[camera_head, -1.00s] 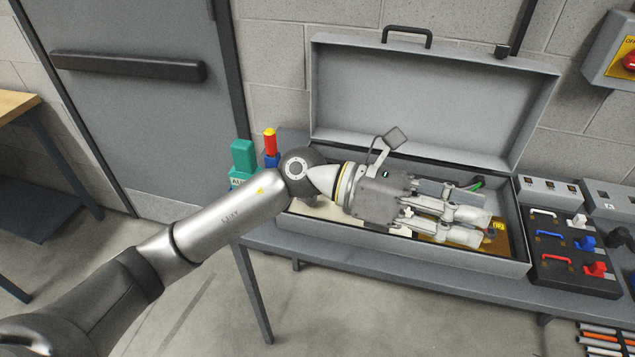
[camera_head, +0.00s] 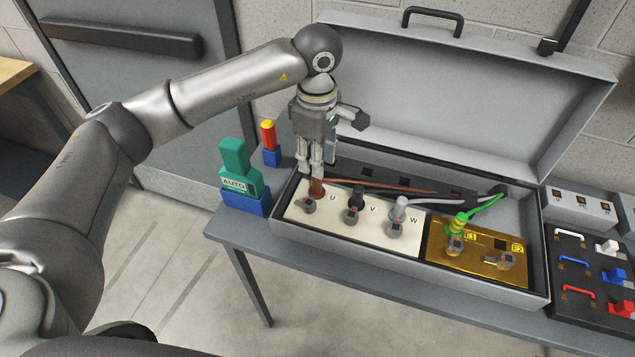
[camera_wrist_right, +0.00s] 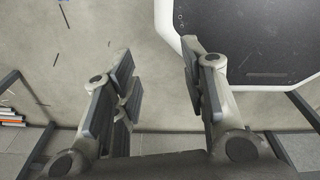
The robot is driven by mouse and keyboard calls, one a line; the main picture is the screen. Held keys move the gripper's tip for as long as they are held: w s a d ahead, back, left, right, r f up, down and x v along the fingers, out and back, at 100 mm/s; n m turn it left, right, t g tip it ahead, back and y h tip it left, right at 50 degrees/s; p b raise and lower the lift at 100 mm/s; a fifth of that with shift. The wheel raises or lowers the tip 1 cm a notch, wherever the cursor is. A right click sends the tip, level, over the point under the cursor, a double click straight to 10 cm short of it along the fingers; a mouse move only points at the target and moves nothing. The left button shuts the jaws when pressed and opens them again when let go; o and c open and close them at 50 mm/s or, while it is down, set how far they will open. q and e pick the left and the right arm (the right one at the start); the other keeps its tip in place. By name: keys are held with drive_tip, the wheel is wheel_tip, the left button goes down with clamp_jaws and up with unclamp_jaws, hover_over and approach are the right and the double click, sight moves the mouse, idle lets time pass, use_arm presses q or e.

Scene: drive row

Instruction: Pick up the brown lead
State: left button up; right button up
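The brown lead (camera_head: 317,187) has its plug upright at the terminal marked U, at the left end of the white panel (camera_head: 376,232) in the open grey case. Its cable runs right behind the other plugs. My left gripper (camera_head: 315,172) points down with its fingertips at the top of the brown plug, hiding part of it. The fingers look close together, but I cannot tell whether they are closed on it. My right gripper (camera_wrist_right: 160,68) is open and empty over bare floor in the right wrist view.
A black plug (camera_head: 356,199) stands at V and a grey plug (camera_head: 399,212) at W. A green-yellow lead (camera_head: 460,224) stands at E1 on the gold panel (camera_head: 483,268). A green AUTO block (camera_head: 235,165) stands left of the case. The raised lid (camera_head: 460,90) is behind.

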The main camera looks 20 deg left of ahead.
sight(317, 189)
use_arm(q)
drive_tip(key=shift+f, duration=0.45)
drive_tip(key=shift+w+f, duration=0.15)
drive_tip(key=shift+f, duration=0.15)
wheel_tip(317, 189, down, 4)
drive_tip(key=p, duration=0.2)
drive_tip(key=shift+f+p, duration=0.2)
drive_tip(key=shift+p, duration=0.1)
drive_tip(key=shift+f, duration=0.4)
drive_tip(key=shift+c, duration=0.4)
drive_tip(key=c, duration=0.5)
clamp_jaws()
use_arm(e)
wheel_tip(317, 189, up, 3)
drive_tip(key=shift+a+f, duration=0.1)
drive_tip(key=shift+f, duration=0.05)
